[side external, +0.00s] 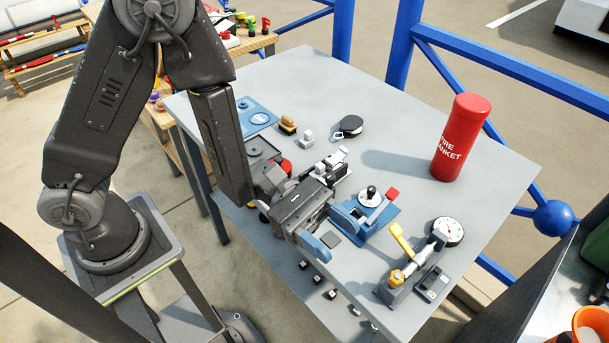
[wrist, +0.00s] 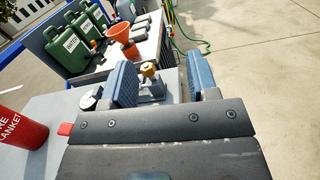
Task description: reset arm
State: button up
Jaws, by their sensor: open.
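My gripper (side external: 332,232) hangs low over the front part of the grey table (side external: 505,185), at the end of my bent arm. In the wrist view its two blue-padded fingers (wrist: 160,70) stand wide apart. Nothing is clasped between them; a brass-coloured knob (wrist: 148,69) on a grey fixture shows beyond, in the gap. In the side view, a blue-based device (side external: 375,232) with a black knob and red tab sits just right of the gripper. Part of it is hidden behind the gripper.
A gauge fixture (side external: 405,280) with a yellow lever and round dial stands at the table's right front. A red fire blanket canister (side external: 460,138) stands upright at the back right. A black round case (side external: 350,125) lies mid-table. Open tabletop lies between canister and gauge.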

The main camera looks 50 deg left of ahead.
jog(key=s+a+r+m+g+y, duration=0.6)
jog(key=r+m, duration=0.3)
jog(key=m, duration=0.3)
jog(key=a+r+m+t+y, duration=0.2)
jog(key=a+t+y, duration=0.3)
jog(key=a, duration=0.3)
jog(key=a+r+m+t+y, duration=0.2)
jog(key=a+m+t+y, duration=0.1)
jog(key=a+t+y, duration=0.2)
jog(key=a+y, duration=0.2)
jog(key=a, duration=0.2)
jog(key=shift+s+r+t, duration=0.15)
jog(key=shift+s+t, duration=0.15)
jog(key=shift+s, duration=0.1)
jog(key=shift+d, duration=0.1)
dwell(0.4)
